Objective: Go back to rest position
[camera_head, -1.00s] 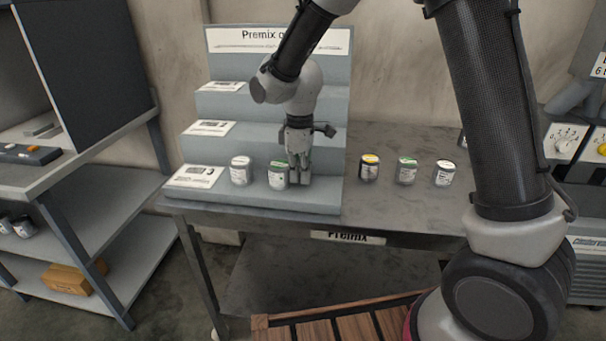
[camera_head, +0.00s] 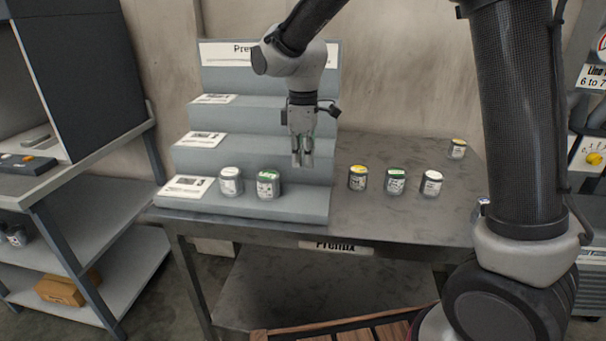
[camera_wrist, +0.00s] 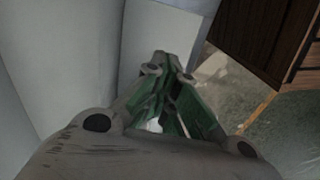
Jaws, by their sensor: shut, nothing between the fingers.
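My gripper (camera_head: 302,160) hangs pointing down in front of the stepped grey rack (camera_head: 300,205), in the head view. It is shut and empty, above the lowest step and to the right of a green-lidded jar (camera_head: 268,184). A white-lidded jar (camera_head: 230,182) stands left of that jar on the same step. In the wrist view my gripper's fingers (camera_wrist: 172,75) come together, with green on their inner sides.
Yellow-lidded (camera_head: 357,178), green-lidded (camera_head: 395,181) and white-lidded (camera_head: 431,184) jars stand on the dark table (camera_head: 400,220) right of the rack. A shelf unit (camera_head: 110,270) is at left, and wooden slats (camera_head: 350,330) are in front.

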